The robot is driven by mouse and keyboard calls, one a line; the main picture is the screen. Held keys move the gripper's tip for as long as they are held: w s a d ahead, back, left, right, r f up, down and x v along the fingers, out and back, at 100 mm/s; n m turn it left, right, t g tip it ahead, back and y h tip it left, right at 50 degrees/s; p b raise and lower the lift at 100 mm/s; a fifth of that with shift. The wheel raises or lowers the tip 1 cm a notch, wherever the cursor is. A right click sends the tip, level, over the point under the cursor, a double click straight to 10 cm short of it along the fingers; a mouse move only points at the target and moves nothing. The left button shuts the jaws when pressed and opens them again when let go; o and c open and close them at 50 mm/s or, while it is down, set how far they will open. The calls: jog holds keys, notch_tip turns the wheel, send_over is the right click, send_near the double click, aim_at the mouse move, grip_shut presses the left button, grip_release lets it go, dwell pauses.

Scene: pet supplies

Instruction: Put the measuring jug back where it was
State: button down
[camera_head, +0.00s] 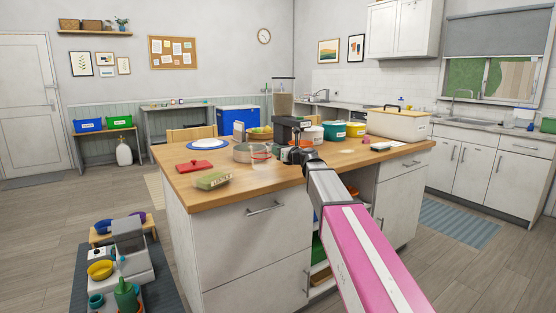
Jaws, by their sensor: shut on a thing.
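The measuring jug (261,160) is a small clear vessel with red on it. It shows on or just above the wooden top of the island (225,194), in front of a grey metal bowl or pan (243,154). My gripper (281,153) reaches over the island from the lower right and is shut at the jug's right side. The fingers are small and dark, so the exact grip on the jug is hard to see. I cannot tell whether the jug's base touches the wood.
A red flat item (194,166), a green-and-tan labelled pack (212,181) and a blue-white plate (208,144) lie on the island's left. Teal (333,132) and yellow (355,130) tubs and a large cream box (398,125) stand right. Bare wood lies along the front.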

jog(key=shift+f, duration=1.7)
jog(key=c, duration=1.1)
grip_release()
jog(key=shift+o, duration=0.2)
jog(key=v, duration=1.2)
